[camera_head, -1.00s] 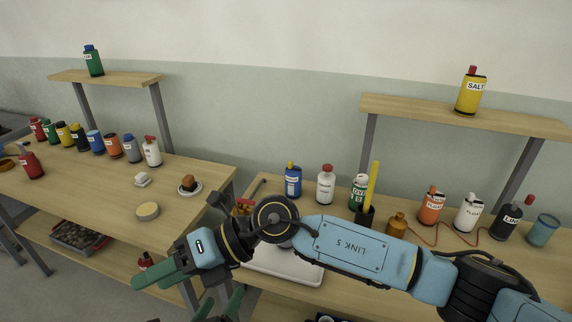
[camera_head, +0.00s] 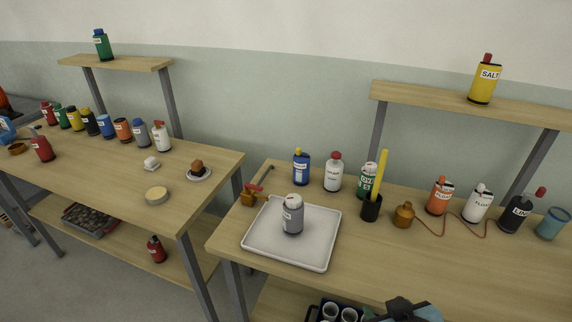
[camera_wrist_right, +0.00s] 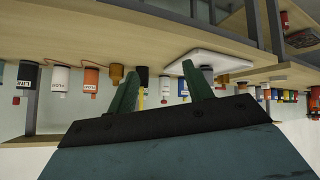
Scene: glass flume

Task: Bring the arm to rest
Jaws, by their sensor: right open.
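My right arm shows in the head view only as a dark and blue part at the bottom edge, right of centre. In the right wrist view my right gripper (camera_wrist_right: 158,84) has its two green fingers spread apart with nothing between them. That view is upside down, with the bench top along the upper part and the bottles beyond the fingers. The fingers look clear of the bottles and the tray. My left gripper is in neither view.
A grey bottle (camera_head: 292,216) stands on a white tray (camera_head: 262,250) on the right bench (camera_head: 370,262). Several bottles line its back, with a yellow SALT bottle (camera_head: 484,82) on the shelf above. The left bench (camera_head: 110,180) holds more bottles. The right bench's front middle is bare.

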